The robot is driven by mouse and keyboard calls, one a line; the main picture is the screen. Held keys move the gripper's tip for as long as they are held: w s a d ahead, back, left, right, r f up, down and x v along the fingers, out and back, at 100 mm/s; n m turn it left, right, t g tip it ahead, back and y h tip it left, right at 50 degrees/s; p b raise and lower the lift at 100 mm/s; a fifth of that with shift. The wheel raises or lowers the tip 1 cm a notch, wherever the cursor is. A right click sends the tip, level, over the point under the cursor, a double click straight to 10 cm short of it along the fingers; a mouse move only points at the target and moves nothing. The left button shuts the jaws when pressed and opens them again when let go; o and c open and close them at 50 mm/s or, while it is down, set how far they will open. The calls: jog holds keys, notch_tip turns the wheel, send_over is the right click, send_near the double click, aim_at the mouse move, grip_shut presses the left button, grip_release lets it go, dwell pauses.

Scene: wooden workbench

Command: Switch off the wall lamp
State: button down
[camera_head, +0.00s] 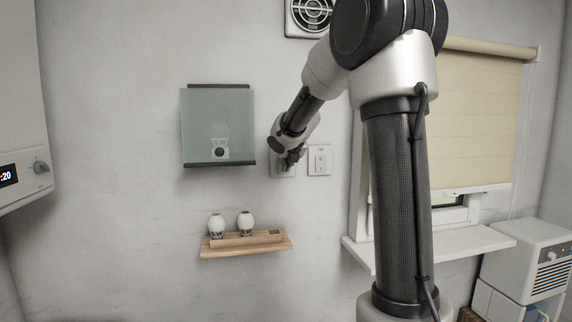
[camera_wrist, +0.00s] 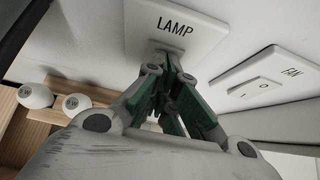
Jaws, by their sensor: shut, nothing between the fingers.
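The switch plate marked LAMP (camera_wrist: 178,25) is on the wall at the top of the wrist view. In the head view the same plate (camera_head: 281,171) is partly behind my gripper (camera_head: 291,160). My gripper is shut and empty, with its fingertips at the lower part of the plate in the wrist view (camera_wrist: 166,62). The fingers hide the rocker, so its position does not show. I cannot tell whether the fingertips touch it. A glass-fronted wall fixture (camera_head: 218,115) with dark bars hangs to the left. I cannot tell whether it is the lamp; no clear glow shows.
A second switch plate, marked FAN (camera_wrist: 290,71), sits close to the right, also in the head view (camera_head: 319,160). A wooden shelf (camera_head: 270,246) with two white egg-shaped items (camera_head: 216,225) is below left. A window sill (camera_head: 470,243) lies right.

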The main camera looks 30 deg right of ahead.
jog(key=shift+r, duration=0.8)
